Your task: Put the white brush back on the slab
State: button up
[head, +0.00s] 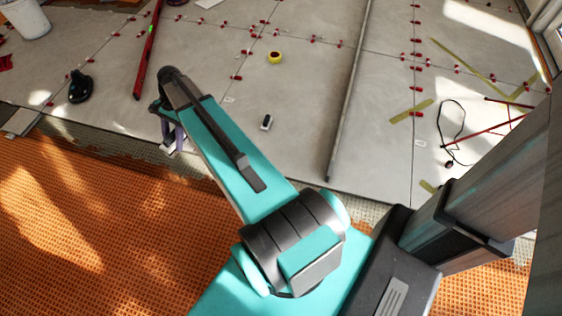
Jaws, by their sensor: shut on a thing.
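My arm reaches to the upper left, and my gripper (171,141) hangs at its far end, near the edge where the grey slab (215,60) meets the orange mat. My gripper is shut on a small whitish thing, which I take to be the white brush (173,151). It is mostly hidden by the gripper and the arm, so its shape and whether it touches the surface below cannot be told.
The orange mat (75,205) fills the lower left. The slab carries several red clips, a yellow tape roll (274,57), a small white-and-black object (266,122), a black suction cup (80,87), a red level (149,45) and a long grey bar (349,95). Clear slab lies between them.

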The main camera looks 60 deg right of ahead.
jog(key=s+d+f+m+t+h+b, duration=0.1)
jog(key=s+d+f+m+b, duration=0.4)
jog(key=d+f, duration=0.4)
jog(key=s+d+f+m+t+h+b, duration=0.1)
jog(key=s+d+f+m+b, duration=0.4)
jog(key=d+f, duration=0.5)
jog(key=s+d+f+m+t+b, duration=0.2)
jog(key=s+d+f+m+b, duration=0.3)
jog(key=f, duration=1.5)
jog(key=s+d+b, duration=0.1)
jog(key=d+b, duration=0.3)
jog(key=d, duration=0.1)
jog(key=shift+s+f+t+h, duration=0.2)
jog(key=shift+s+t+h, duration=0.1)
jog(key=shift+s+h, duration=0.1)
jog(key=s+d+b, duration=0.1)
jog(key=d, duration=0.3)
jog(key=s+d+f+b, duration=0.1)
jog(key=s+d+b, duration=0.1)
jog(key=d, duration=0.3)
jog(key=s+d+b, duration=0.2)
jog(key=d, duration=0.2)
jog(key=shift+d+f, duration=0.2)
jog(key=shift+d, duration=0.15)
